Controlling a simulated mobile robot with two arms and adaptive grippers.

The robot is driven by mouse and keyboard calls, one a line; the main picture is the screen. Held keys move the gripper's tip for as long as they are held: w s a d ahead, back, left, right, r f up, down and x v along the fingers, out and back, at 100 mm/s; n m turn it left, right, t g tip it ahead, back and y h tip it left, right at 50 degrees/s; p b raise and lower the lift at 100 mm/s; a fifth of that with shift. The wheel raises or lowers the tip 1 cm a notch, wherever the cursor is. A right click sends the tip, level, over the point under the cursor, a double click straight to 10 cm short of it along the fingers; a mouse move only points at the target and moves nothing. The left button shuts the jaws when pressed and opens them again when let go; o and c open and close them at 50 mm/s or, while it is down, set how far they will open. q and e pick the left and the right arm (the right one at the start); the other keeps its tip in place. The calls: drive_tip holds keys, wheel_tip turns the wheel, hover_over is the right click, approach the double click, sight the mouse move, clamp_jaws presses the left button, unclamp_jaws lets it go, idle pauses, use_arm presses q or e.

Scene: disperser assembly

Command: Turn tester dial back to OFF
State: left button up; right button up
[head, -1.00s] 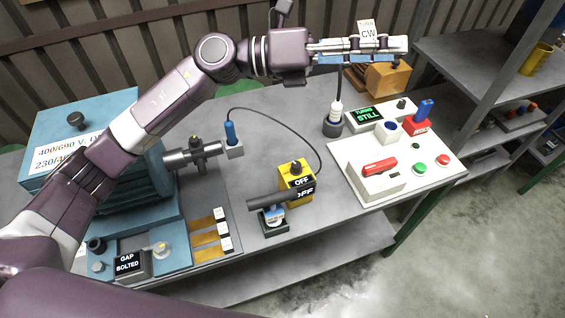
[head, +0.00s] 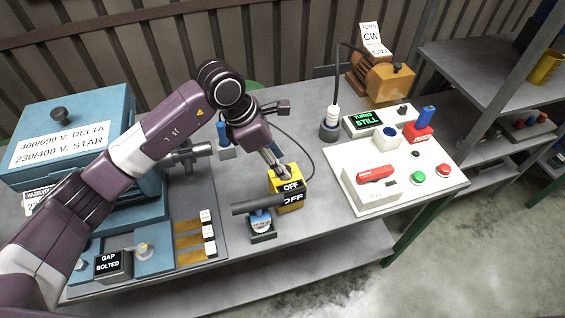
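The yellow tester (head: 290,206) stands on the bench near the middle of the head view. Two black labels on it read OFF. My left gripper (head: 277,173) points down at the top of the tester, where the dial is. The fingers hide the dial, so I cannot tell where it points or whether the fingers are closed on it. My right gripper is not in view.
A dark cylinder on a small green stand (head: 262,227) is just in front of the tester. A white control panel (head: 433,183) with a red handle and buttons lies to the right. A teal motor housing (head: 75,120) fills the left. A wooden-coloured machine (head: 385,80) stands behind.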

use_arm(q)
drive_tip(key=shift+p+x, duration=0.35)
drive_tip(key=shift+x, duration=1.25)
drive_tip(key=shift+r, duration=0.1)
drive_tip(key=shift+c, duration=0.5)
drive_tip(key=shift+d, duration=0.1)
clamp_jaws()
